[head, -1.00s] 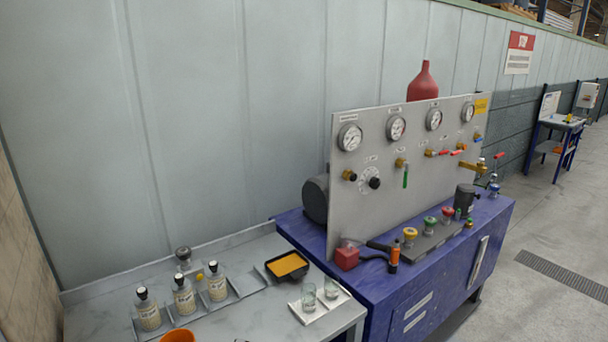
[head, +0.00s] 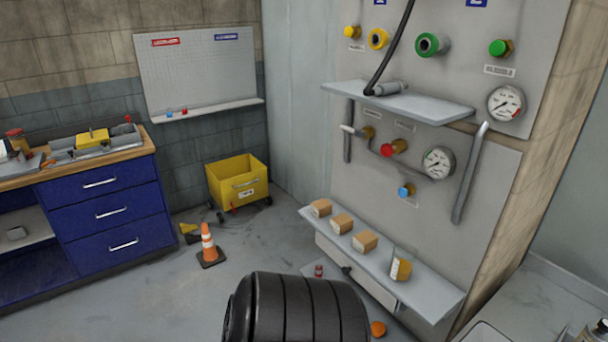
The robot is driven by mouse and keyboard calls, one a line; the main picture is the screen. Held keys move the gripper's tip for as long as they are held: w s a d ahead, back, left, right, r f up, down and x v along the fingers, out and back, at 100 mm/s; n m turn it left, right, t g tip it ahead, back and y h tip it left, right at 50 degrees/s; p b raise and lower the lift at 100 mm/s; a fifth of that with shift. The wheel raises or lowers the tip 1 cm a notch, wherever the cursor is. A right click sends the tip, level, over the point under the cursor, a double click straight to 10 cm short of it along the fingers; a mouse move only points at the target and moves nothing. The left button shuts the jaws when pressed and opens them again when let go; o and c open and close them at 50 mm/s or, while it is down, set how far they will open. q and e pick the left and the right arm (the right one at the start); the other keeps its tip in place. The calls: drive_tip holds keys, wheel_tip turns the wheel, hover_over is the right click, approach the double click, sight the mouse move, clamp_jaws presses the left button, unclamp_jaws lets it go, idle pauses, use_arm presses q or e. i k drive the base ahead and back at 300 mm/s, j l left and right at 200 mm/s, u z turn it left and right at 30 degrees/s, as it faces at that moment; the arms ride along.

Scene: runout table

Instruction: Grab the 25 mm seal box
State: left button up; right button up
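Three small brown cardboard boxes stand in a row on the low grey ledge (head: 430,290) of the panel: a far box (head: 321,207), a middle box (head: 341,224) and a near box (head: 364,242). They have pale labels, too small to read, so I cannot tell which one is the 25 mm seal box. A clear container with something yellow-brown (head: 401,267) stands to their right on the same ledge. Neither of my grippers is in view.
A dark ribbed cylinder (head: 300,308) fills the bottom middle and hides the floor there. A traffic cone (head: 208,243) and yellow cart (head: 239,182) stand on the floor, left of the panel. A blue drawer bench (head: 110,212) is at left. An upper shelf (head: 400,101) juts above the ledge.

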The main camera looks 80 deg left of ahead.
sight(321, 208)
drive_tip(key=u, duration=2.55)
drive_tip(key=i+j+z, duration=0.2)
drive_tip(key=i, duration=0.2)
drive_tip(key=i+j+z, duration=0.2)
drive_tip(key=i+j, duration=0.05)
drive_tip(key=i, duration=0.1)
